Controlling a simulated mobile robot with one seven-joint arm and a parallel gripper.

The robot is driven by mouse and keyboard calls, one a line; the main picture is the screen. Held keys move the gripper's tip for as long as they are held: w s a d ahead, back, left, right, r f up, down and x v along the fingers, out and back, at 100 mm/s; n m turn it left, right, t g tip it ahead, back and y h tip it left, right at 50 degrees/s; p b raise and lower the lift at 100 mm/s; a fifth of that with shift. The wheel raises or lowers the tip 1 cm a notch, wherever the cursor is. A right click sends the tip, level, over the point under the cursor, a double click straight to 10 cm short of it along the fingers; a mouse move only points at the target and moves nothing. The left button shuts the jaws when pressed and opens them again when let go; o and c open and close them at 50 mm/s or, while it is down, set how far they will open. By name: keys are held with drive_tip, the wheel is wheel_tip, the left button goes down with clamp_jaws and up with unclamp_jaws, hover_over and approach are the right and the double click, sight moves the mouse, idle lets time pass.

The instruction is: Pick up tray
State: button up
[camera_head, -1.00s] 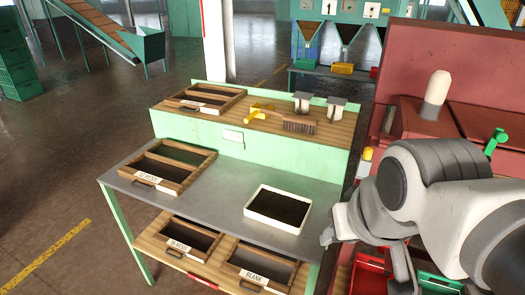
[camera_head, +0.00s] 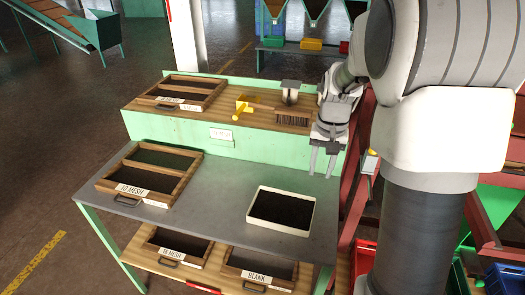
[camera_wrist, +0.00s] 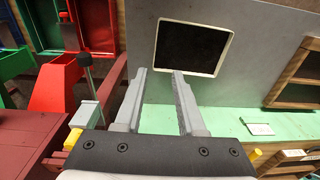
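A white-rimmed tray (camera_head: 281,228) filled with dark material sits on the grey worktop, toward its right front. The tray also shows at the top of the wrist view (camera_wrist: 153,55), just beyond my fingers. My gripper (camera_head: 322,168) is above the back right part of the worktop, behind and to the right of the tray, with its fingers pointing down. In the wrist view its two fingers (camera_wrist: 160,75) are apart with nothing between them. The gripper does not touch the tray.
A wooden framed screen labelled 10 MESH (camera_head: 187,188) lies left on the worktop. A raised wooden shelf (camera_head: 222,115) behind holds a brush (camera_head: 293,117), a yellow tool (camera_head: 241,107) and another screen (camera_head: 187,93). Red machinery (camera_head: 352,215) stands close on the right.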

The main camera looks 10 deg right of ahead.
drive_tip(key=shift+m+g, duration=0.3)
drive_tip(key=f, duration=0.5)
drive_tip(key=w+d+f, duration=0.1)
drive_tip(key=f, duration=0.9)
drive_tip(key=shift+w+d+f, duration=0.1)
drive_tip(key=shift+w+d, duration=0.25)
drive_tip(key=shift+w, duration=0.05)
drive_tip(key=shift+w+a+f+p, duration=0.1)
drive_tip(key=shift+f+p, duration=0.1)
drive_tip(key=shift+f, duration=1.25)
drive_tip(key=shift+w+a+f+p, duration=0.1)
drive_tip(key=shift+f+p, duration=0.05)
drive_tip(key=shift+f, duration=1.25)
clamp_jaws()
